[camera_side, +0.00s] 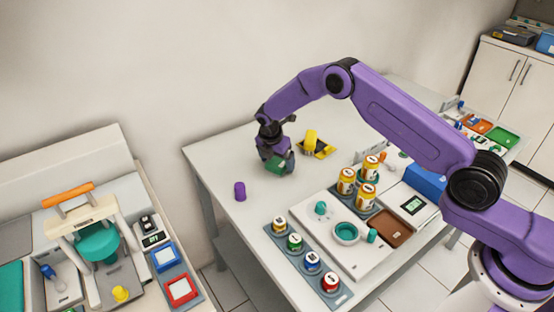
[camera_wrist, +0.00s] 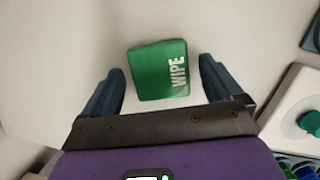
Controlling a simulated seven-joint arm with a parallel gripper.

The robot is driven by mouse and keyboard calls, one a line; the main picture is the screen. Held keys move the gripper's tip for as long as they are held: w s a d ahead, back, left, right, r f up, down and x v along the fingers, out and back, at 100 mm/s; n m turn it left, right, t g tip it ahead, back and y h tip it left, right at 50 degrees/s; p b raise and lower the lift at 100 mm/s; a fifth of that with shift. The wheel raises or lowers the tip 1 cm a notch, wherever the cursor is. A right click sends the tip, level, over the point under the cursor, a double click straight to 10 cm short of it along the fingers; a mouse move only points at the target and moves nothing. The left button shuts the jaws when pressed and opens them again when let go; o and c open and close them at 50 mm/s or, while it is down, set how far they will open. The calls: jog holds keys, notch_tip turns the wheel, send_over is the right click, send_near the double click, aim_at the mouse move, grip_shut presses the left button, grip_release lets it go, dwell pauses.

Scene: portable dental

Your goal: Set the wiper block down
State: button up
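The wiper block (camera_wrist: 158,72) is green with the white word WIPE on it. In the wrist view it lies between the two fingers of my gripper (camera_wrist: 161,66), with a visible gap on each side. My gripper is open and is not closed on the block. In the side view the green block (camera_side: 278,164) is right at my gripper (camera_side: 280,158), low over the white table (camera_side: 222,160). The fingers partly hide it there, and I cannot tell exactly how its underside meets the table.
A purple cylinder (camera_side: 240,191) stands left of my gripper. A yellow object (camera_side: 311,141) is at its right, by a yellow-and-black tray (camera_side: 325,151). Several jars (camera_side: 346,181) and a rack of small bottles (camera_side: 294,242) stand nearer the front. The table's left part is mostly clear.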

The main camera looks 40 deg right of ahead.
jog(key=v, duration=1.2)
jog(key=shift+r, duration=0.2)
jog(key=s+a+r+m+y, duration=0.1)
jog(key=s+r+m, duration=0.15)
jog(key=s, duration=0.45)
jog(key=s+a+r+m, duration=0.1)
jog(key=s+a+r, duration=0.1)
jog(key=s+r, duration=0.35)
jog(key=s+a+r+m+y, duration=0.1)
jog(key=s+r+m, duration=0.1)
jog(key=s, duration=0.6)
jog(key=s+d+m, duration=0.2)
jog(key=s+d, duration=0.3)
jog(key=s, duration=0.7)
jog(key=s+d+m+g+y, duration=0.1)
jog(key=s+d, duration=0.4)
jog(key=s, duration=0.8)
jog(key=shift+r+m, duration=0.3)
jog(key=shift+m, duration=0.45)
